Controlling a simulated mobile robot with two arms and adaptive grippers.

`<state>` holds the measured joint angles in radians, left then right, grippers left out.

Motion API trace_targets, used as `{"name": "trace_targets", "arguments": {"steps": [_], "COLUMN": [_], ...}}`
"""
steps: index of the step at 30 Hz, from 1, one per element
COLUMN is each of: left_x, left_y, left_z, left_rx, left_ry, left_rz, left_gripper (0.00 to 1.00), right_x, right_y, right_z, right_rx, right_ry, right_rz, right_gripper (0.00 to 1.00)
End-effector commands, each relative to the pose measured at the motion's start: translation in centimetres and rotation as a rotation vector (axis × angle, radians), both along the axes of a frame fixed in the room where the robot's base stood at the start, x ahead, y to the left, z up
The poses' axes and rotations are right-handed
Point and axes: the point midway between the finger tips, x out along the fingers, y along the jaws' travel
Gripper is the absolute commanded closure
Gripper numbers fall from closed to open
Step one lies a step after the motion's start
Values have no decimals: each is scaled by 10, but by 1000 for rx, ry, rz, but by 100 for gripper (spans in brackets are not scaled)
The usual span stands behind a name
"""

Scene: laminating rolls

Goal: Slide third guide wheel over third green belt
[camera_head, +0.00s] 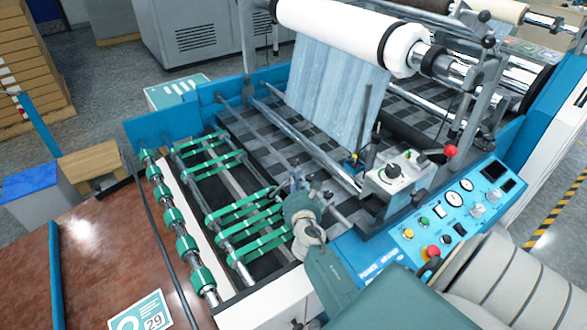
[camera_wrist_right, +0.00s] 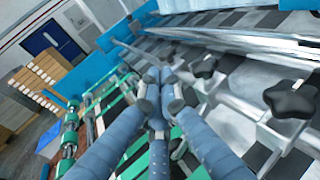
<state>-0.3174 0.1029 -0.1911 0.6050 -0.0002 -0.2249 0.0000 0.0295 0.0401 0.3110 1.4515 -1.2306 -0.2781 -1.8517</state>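Several green belts (camera_head: 238,207) run side by side across rollers at the machine's left end; they also show in the wrist view (camera_wrist_right: 120,145). Which belt is the third is unclear. My right gripper (camera_head: 296,187) is low over the belt frame, just right of the belts, near a metal bar. I cannot single out the third guide wheel; small metal parts around the fingertips are hard to separate. My left gripper is out of view.
A large white film roll (camera_head: 345,32) feeds film down at the back. A black star knob (camera_wrist_right: 290,100) sits right of the gripper. The control panel (camera_head: 455,205) is at the right. Green rollers (camera_head: 172,216) line the left edge beside the brown table (camera_head: 100,255).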

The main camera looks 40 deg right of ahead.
Motion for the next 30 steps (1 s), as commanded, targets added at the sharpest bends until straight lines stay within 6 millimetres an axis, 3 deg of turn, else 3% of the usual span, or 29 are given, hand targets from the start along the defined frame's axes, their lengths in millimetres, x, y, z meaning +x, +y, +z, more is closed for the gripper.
{"name": "trace_targets", "arguments": {"steps": [6, 10, 13, 23, 30], "left_x": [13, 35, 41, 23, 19], "left_y": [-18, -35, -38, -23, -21], "left_z": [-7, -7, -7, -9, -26], "left_rx": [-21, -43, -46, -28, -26], "left_ry": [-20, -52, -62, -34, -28], "left_rz": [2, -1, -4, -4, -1], "left_gripper": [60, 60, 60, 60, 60], "right_x": [31, 40, 43, 45, 80], "right_y": [-21, -27, -29, -29, -32], "right_z": [-7, -8, -8, -8, -10], "right_rx": [1, 0, 0, 1, 1], "right_ry": [-2, -1, -1, -2, -4], "right_rz": [-1, 0, 0, 1, 4], "right_gripper": [100, 100, 100, 100, 100]}}
